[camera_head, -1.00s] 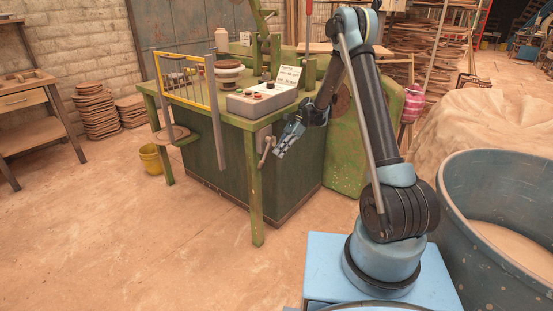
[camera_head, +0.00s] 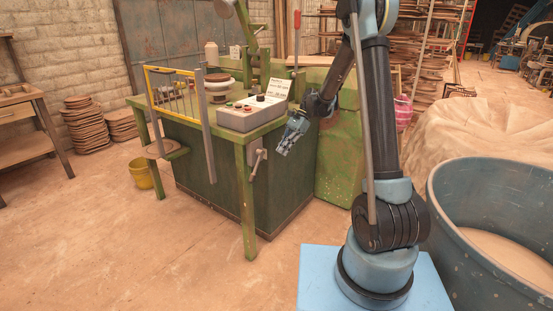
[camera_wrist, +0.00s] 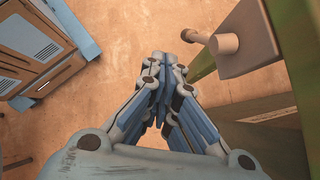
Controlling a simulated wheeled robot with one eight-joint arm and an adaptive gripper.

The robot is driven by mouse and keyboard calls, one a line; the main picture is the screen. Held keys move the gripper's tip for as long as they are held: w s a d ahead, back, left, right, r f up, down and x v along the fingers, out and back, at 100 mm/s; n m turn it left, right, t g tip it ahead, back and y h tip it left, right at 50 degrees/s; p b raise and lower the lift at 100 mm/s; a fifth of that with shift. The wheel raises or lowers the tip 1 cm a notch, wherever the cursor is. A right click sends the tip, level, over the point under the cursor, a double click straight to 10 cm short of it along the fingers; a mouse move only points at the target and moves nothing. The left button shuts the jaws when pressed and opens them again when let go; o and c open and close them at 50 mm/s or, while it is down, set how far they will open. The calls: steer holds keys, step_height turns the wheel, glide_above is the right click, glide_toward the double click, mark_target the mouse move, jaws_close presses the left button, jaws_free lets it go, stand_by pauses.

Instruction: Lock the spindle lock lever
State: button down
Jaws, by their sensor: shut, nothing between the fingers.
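The spindle lock lever (camera_head: 257,160) is a small grey crank on a grey plate at the right front corner of the green press bench. In the head view it hangs down and slants slightly. In the wrist view the lever (camera_wrist: 222,43) shows at the upper right, a rounded hub with a short peg pointing left. My gripper (camera_head: 283,151) is shut and empty, to the right of the lever and apart from it. In the wrist view the closed fingertips (camera_wrist: 165,62) sit left of and below the lever's peg, with floor behind them.
The green bench (camera_head: 225,170) carries a control box (camera_head: 252,113), a yellow guard frame (camera_head: 172,92) and a wheel. A large blue tub (camera_head: 490,215) stands at the right. Open floor (camera_head: 150,255) lies in front and left of the bench.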

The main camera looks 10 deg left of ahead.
steer(key=s+d+r+n+t+h, duration=0.1)
steer(key=s+d+r+n+t, duration=0.1)
steer(key=s+d+r, duration=0.45)
steer(key=s+d+r+n+t+h, duration=0.15)
steer(key=s+d+r, duration=0.25)
steer(key=s+d, duration=0.45)
steer(key=s+d+f+n+t+h, duration=0.1)
steer(key=s+d+f+n+t, duration=0.1)
steer(key=s+d, duration=0.5)
steer(key=s+d+f+n+t+h, duration=0.2)
steer(key=s+d+f+n, duration=0.3)
steer(key=s, duration=0.5)
steer(key=shift+d+f+t, duration=0.25)
steer(key=shift+d+t, duration=0.1)
steer(key=shift+d, duration=0.9)
